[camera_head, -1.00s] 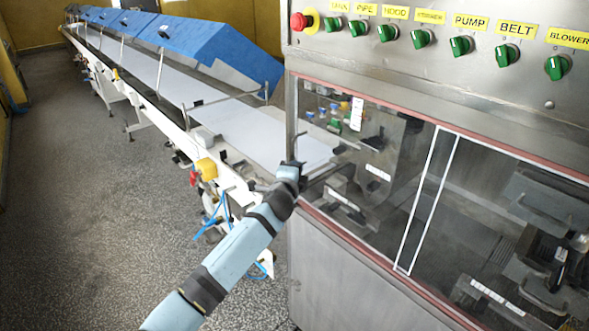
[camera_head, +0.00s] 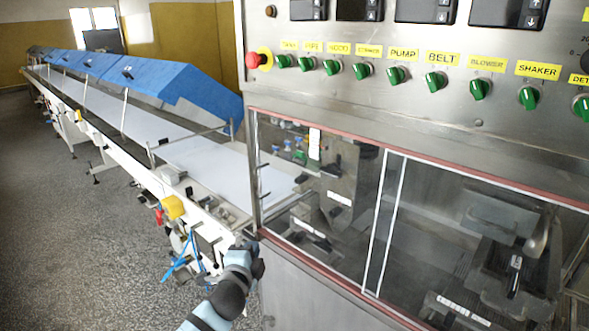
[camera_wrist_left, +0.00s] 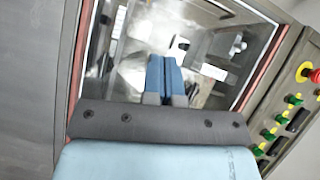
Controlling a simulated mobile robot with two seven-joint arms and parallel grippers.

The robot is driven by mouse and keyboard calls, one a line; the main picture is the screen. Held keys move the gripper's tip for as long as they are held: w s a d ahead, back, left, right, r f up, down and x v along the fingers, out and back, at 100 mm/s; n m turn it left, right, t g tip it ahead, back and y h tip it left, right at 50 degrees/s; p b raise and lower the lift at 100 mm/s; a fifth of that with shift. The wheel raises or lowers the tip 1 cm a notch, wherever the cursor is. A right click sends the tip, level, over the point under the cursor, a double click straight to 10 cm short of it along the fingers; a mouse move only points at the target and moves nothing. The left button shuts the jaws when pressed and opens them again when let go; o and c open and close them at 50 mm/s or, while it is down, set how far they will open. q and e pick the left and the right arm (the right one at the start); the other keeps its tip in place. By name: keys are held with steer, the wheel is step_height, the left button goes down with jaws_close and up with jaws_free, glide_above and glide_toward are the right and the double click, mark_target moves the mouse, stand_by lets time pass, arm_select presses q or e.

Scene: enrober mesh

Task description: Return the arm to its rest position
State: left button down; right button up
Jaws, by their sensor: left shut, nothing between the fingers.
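My left arm comes in from the bottom in the head view, light blue with dark joints. Its gripper (camera_head: 250,245) is by the lower left corner of the machine's window, beside the end of the conveyor; its fingertips are hard to make out there. In the left wrist view the two blue fingers of the left gripper (camera_wrist_left: 166,62) lie together, shut, with nothing between them. They point toward the window (camera_wrist_left: 128,50) of the machine. My right gripper is not in view.
The steel machine (camera_head: 330,90) fills the right side, with green knobs (camera_head: 436,81) and a red emergency stop (camera_head: 258,59). A long white conveyor (camera_head: 205,165) with blue covers (camera_head: 180,85) runs back to the left. The speckled floor (camera_head: 60,220) at left is clear.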

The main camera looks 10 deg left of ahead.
arm_select(q)
steer(key=s+a+f+n+g, duration=0.1)
steer(key=s+f+n+g, duration=0.1)
steer(key=s+f+n, duration=0.2)
steer(key=s+f+n+g+h+p, duration=0.1)
steer(key=s+f+n, duration=0.4)
steer(key=s+f, duration=0.5)
steer(key=s+a+f+n+g+h, duration=0.1)
steer(key=s+f+n+g, duration=0.2)
steer(key=s, duration=1.7)
step_height(320, 180, down, 5)
steer(key=shift+s+a+r+n, duration=0.1)
steer(key=shift+s+a+n, duration=0.2)
steer(key=shift+n, duration=0.7)
